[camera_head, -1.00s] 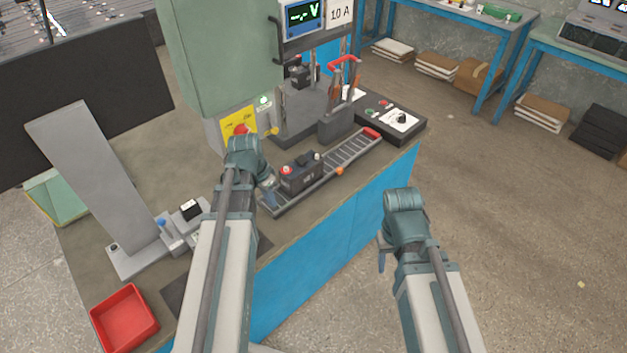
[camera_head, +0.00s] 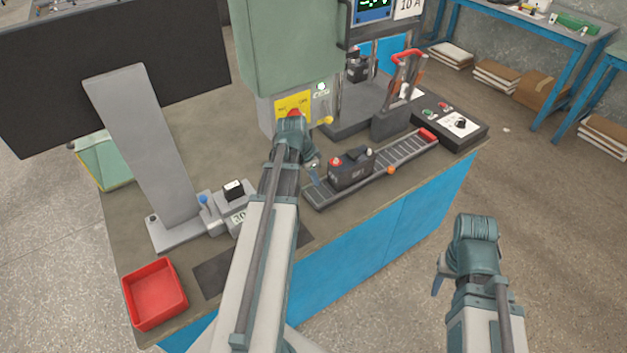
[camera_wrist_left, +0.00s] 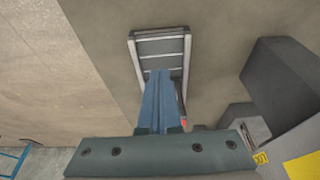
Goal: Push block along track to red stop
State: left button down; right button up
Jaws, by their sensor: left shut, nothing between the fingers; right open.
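The block (camera_head: 352,170) is a dark battery-shaped box with a red terminal on top. It sits upright on the roller track (camera_head: 402,156), nearer the track's near-left end. The red stop (camera_head: 428,135) is at the far-right end, with bare rollers between it and the block. My left gripper (camera_head: 314,174) is shut and empty, left of the block by the near end of the track. In the left wrist view its blue fingers (camera_wrist_left: 161,100) overlap the track end (camera_wrist_left: 160,47); the block is mostly hidden there. My right gripper (camera_head: 439,274) is open, in front of the bench.
An orange knob (camera_head: 390,170) is on the track's front side. A red tray (camera_head: 155,293) and a monitor stand (camera_head: 145,150) are at left.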

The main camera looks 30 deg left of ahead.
aim_at(321, 194)
pick_arm(q)
jog(key=b+x, duration=0.4)
jog(key=x, duration=0.1)
jog(key=shift+f, duration=0.25)
jog(key=shift+w+d+r, duration=0.15)
jog(key=shift+w+d, duration=0.05)
jog(key=shift+w, duration=0.4)
jog(key=shift+w+d+r, duration=0.2)
jog(key=shift+w, duration=0.35)
jog(key=shift+w+d, duration=0.35)
jog(key=shift+w, duration=0.3)
jog(key=w+d, duration=0.3)
jog(key=w, duration=0.6)
jog(key=w+d, duration=0.4)
jog(key=w, duration=0.5)
jog(key=w+d, duration=0.4)
jog(key=w, duration=0.5)
jog(key=shift+w+d, duration=0.25)
jog(key=shift+w, duration=0.15)
jog(key=shift+s, duration=0.1)
